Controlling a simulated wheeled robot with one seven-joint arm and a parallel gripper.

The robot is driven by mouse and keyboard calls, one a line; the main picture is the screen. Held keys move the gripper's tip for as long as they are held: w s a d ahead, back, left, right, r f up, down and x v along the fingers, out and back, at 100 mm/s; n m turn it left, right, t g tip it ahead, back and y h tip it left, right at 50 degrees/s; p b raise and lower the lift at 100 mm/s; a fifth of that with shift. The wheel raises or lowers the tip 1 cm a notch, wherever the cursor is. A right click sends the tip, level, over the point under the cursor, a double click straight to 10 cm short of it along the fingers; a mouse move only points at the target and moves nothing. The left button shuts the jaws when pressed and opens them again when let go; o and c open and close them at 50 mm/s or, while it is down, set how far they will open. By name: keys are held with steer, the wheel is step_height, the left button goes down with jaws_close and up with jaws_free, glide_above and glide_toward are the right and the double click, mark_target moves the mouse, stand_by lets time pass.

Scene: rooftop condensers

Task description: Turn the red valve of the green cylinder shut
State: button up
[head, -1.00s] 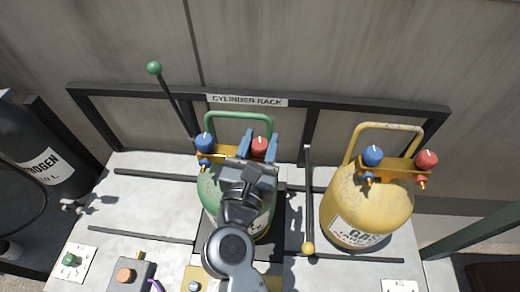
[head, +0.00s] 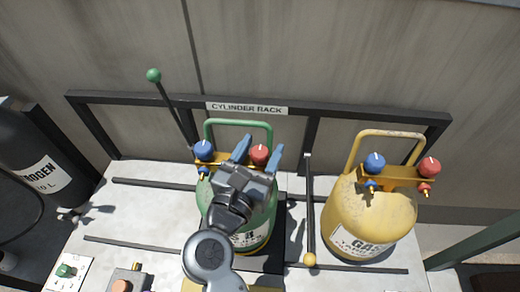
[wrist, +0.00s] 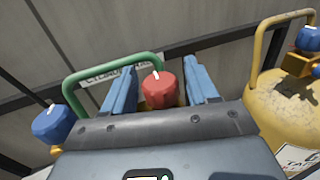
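The green cylinder (head: 208,190) stands in the rack, with a blue valve (head: 203,149) on its left and a red valve (head: 259,153) on its right. My gripper (head: 260,150) is open, its two blue fingers on either side of the red valve. In the wrist view the red valve (wrist: 161,92) sits between the fingertips, with a gap showing on both sides; its white mark is on top, tilted slightly. I cannot tell whether the fingers reach fully around it. My arm hides much of the cylinder's front.
A yellow cylinder (head: 370,222) with its own blue valve (head: 375,163) and red valve (head: 429,167) stands to the right. A yellow-knobbed lever (head: 309,215) lies between the cylinders. A green-knobbed lever (head: 170,105) rises at the left. The black rack frame (head: 330,116) runs behind.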

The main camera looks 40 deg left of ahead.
mark_target(257, 160)
steer(key=shift+o, duration=0.2)
steer(key=v, duration=0.8)
steer(key=shift+b, duration=0.3)
steer(key=shift+w+d, duration=0.1)
steer(key=s+d+n+t+h, duration=0.15)
steer(key=d+n, duration=0.45)
steer(key=d, duration=0.7)
steer(key=s+d+n+t+h, duration=0.1)
steer(key=s+d+n+t, duration=0.1)
steer(key=d+n, duration=0.8)
steer(key=s+d+r+n+g+h, duration=0.1)
steer(key=s+d+n+g, duration=0.5)
steer(key=s+d+n, duration=1.1)
steer(key=shift+d+h, duration=0.3)
steer(key=shift+h, duration=0.25)
